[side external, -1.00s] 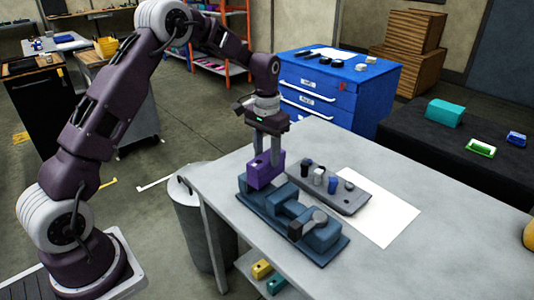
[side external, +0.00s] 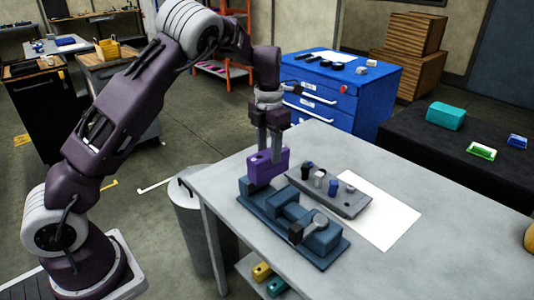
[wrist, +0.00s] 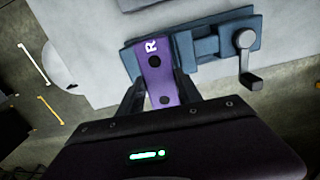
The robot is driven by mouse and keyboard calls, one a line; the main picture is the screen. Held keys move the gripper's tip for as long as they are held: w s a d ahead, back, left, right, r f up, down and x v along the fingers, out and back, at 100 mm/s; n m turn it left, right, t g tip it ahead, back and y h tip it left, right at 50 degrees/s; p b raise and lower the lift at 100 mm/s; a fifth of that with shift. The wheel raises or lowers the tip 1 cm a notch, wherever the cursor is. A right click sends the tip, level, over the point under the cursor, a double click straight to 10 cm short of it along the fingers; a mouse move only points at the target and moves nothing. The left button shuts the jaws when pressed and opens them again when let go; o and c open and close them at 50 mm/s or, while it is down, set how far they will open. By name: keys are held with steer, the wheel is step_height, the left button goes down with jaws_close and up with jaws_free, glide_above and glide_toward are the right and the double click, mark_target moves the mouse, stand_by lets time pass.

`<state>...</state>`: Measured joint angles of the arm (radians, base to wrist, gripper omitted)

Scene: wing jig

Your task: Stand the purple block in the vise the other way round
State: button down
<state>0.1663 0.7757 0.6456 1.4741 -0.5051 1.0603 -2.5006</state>
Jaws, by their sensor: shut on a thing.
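The purple block (side external: 267,165) is held in my gripper (side external: 271,143), above the left end of the blue-grey vise (side external: 290,222). My gripper is shut on the block, with a finger on each side. In the wrist view the block (wrist: 158,78) lies between the fingers (wrist: 158,95); it shows a white letter R and two dark holes. The vise (wrist: 210,48) lies beyond and beneath it, with its crank handle (wrist: 246,60) to the right. I cannot tell whether the block's underside touches the vise.
A grey tray (side external: 345,207) with several small pegs stands just behind the vise, beside a white sheet (side external: 385,222). A grey bin (side external: 195,215) stands at the table's left edge.

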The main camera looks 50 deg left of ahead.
mark_target(269, 175)
steer(key=shift+f+n, duration=0.1)
steer(key=shift+n, duration=0.2)
step_height(269, 175, down, 8)
steer(key=shift+r, duration=0.25)
stand_by(0.3)
steer(key=shift+f, duration=0.55)
steer(key=c, duration=0.7)
jaws_free()
